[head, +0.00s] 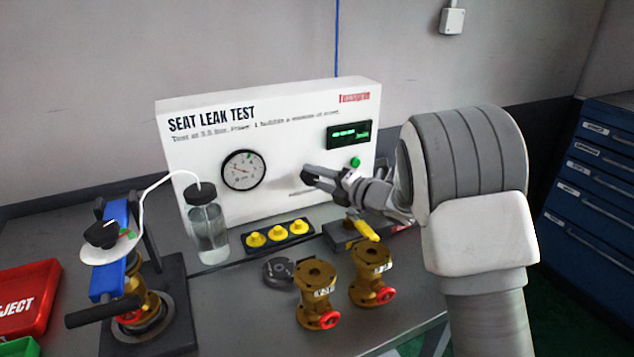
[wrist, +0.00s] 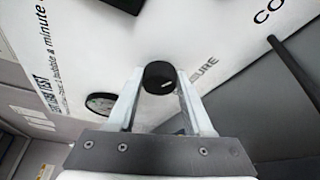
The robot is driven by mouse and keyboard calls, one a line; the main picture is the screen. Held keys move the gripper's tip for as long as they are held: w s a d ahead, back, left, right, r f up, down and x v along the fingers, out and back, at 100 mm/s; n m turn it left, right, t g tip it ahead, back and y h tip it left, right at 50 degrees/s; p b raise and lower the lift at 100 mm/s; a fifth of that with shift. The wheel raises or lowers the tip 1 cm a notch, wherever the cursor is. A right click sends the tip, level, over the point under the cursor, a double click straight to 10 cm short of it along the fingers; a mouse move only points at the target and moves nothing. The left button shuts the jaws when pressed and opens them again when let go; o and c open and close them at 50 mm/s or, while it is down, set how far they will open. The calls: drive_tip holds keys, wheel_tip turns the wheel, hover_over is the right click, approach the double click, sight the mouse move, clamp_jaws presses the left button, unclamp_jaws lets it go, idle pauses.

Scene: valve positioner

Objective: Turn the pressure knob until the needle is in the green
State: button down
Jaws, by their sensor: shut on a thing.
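The white test panel (head: 285,125) labelled SEAT LEAK TEST carries a round black-rimmed pressure gauge (head: 244,170). A small green mark shows near the top of its dial, but the needle's exact position is too small to read. The gauge also shows partly in the wrist view (wrist: 100,104), beside my left finger. The black pressure knob (wrist: 158,77) sits between my fingertips in the wrist view, with a pale mark on its face. My gripper (head: 312,176) is shut on the knob at the panel's front, right of the gauge.
A green-lit display (head: 349,134) and a green button (head: 355,162) are above right of my gripper. A water bottle (head: 208,228), yellow knobs (head: 278,236) and brass valves (head: 316,290) stand below. A blue clamp fixture (head: 115,250) is at left.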

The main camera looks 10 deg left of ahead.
drive_tip(key=shift+a+m, duration=0.15)
drive_tip(key=shift+m, duration=0.25)
idle(0.3)
drive_tip(key=shift+c, duration=1.5)
unclamp_jaws()
drive_tip(key=shift+s+d, duration=0.2)
drive_tip(key=shift+d, duration=0.25)
drive_tip(key=p+v, duration=0.1)
drive_tip(key=v, duration=1.5)
drive_tip(key=shift+s+d+f+p, duration=0.2)
drive_tip(key=shift+d+p, duration=0.05)
drive_tip(key=shift+p, duration=0.15)
